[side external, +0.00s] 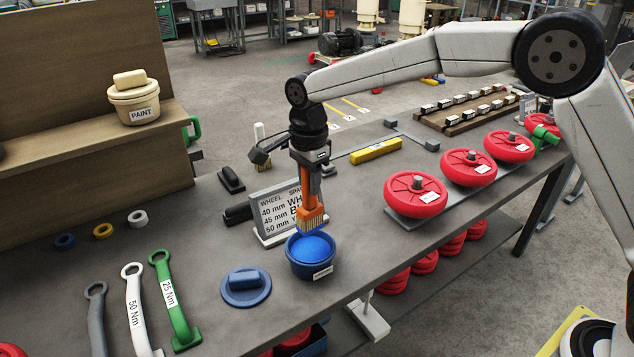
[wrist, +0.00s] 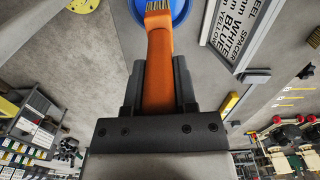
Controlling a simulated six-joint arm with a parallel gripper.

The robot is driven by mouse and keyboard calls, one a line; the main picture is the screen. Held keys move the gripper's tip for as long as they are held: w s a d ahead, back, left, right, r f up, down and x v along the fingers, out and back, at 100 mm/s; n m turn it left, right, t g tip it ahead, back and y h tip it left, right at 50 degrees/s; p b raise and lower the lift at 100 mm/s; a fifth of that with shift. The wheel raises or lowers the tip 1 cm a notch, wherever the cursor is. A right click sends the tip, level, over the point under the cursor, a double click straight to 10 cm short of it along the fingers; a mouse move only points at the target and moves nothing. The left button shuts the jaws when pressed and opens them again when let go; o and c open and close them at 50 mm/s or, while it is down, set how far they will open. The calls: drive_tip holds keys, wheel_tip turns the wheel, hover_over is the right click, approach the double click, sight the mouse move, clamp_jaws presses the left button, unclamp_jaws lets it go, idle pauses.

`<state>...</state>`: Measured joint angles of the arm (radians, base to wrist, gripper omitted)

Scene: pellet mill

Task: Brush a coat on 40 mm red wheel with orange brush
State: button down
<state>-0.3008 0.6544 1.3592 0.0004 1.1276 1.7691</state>
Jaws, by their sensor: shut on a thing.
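My gripper (side external: 310,165) is shut on the orange brush (side external: 315,190), which hangs with its bristles down. The bristles are at the mouth of an open blue pot (side external: 311,268) holding blue paint; I cannot tell how deep they reach. In the wrist view the brush handle (wrist: 158,75) runs between the fingers towards the blue pot (wrist: 182,10). Several red wheels, such as the nearest one (side external: 415,193), lie flat in a row at the right of the bench. Their white labels are too small to read, so I cannot tell which is 40 mm.
A spacer sign (side external: 280,212) stands close behind the pot. A blue lid (side external: 246,287) lies left of it. Three torque wrenches, including a green one (side external: 172,300), and three small rings lie further left. A cream paint pot (side external: 134,103) sits on the shelf. A yellow bar (side external: 376,151) lies behind.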

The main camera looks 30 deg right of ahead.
drive_tip(key=shift+d, duration=0.1)
drive_tip(key=w+d+r, duration=0.2)
drive_tip(key=d+r, duration=0.1)
drive_tip(key=d, duration=1.2)
drive_tip(key=w+d+r+m, duration=0.1)
drive_tip(key=d+r, duration=0.2)
drive_tip(key=d, duration=1.3)
drive_tip(key=shift+w+d, duration=0.15)
drive_tip(key=shift+w, duration=0.25)
drive_tip(key=shift+f, duration=0.2)
wheel_tip(320, 180, down, 6)
drive_tip(key=shift+f, duration=1.2)
drive_tip(key=shift+d, duration=0.15)
drive_tip(key=shift+d, duration=1.25)
drive_tip(key=shift+w, duration=0.15)
